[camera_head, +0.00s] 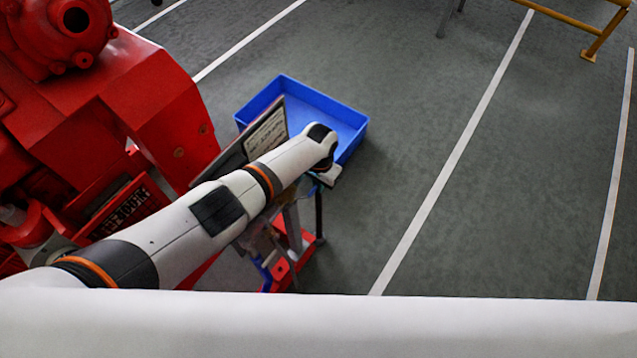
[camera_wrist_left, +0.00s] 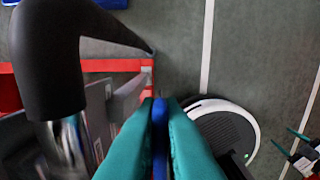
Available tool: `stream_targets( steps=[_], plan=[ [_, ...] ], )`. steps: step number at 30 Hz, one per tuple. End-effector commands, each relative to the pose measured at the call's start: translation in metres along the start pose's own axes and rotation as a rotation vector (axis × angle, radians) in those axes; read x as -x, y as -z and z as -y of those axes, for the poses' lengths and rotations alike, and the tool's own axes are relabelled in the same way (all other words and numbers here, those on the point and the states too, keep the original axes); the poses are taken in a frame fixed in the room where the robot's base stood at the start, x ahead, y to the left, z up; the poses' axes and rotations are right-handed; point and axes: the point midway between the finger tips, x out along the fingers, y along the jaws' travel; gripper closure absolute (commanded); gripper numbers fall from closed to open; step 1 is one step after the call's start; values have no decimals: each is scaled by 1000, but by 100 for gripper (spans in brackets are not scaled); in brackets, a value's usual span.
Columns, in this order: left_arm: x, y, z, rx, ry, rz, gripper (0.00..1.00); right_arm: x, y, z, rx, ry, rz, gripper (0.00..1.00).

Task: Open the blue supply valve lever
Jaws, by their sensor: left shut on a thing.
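The blue supply valve lever (camera_wrist_left: 160,135) shows as a narrow upright blue strip in the left wrist view. My left gripper (camera_wrist_left: 160,108) has its two teal fingers pressed on either side of it, shut on the lever. The fingers hide most of the lever, and the valve body cannot be made out. In the head view my left arm reaches over the red stand, and a small blue part (camera_head: 263,269) shows below the wrist. My right gripper (camera_wrist_left: 290,143) shows small at the right of the left wrist view, its teal fingers apart and empty.
A thick black elbow pipe (camera_wrist_left: 60,45) rises close beside the left gripper. The red engine (camera_head: 130,95) fills the left of the head view. A blue tray (camera_head: 345,115) with a dark-edged panel (camera_head: 265,135) before it stands beyond the wrist. Open floor lies to the right.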

Motion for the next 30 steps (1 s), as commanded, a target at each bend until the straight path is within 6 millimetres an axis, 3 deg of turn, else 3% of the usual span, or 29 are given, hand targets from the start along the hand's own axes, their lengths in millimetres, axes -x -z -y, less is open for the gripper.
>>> stream_targets(
  steps=[1, 2, 5, 17, 30],
  plan=[
    [-1, 1, 0, 0, 0, -4, 100, 0, 0, 0, 0, 0, 0, 42],
    [-1, 1, 0, 0, 0, -4, 88, 0, 0, 0, 0, 0, 0, 42],
    [-1, 1, 0, 1, 0, -3, 72, 0, 0, -1, 0, -1, 1, 42],
    [8, 0, 0, 0, 0, -1, 71, 4, -1, -5, -2, -6, 1, 42],
    [88, 0, 0, -1, 1, 1, 71, 25, -2, -4, -1, -6, -1, 42]
  ],
)
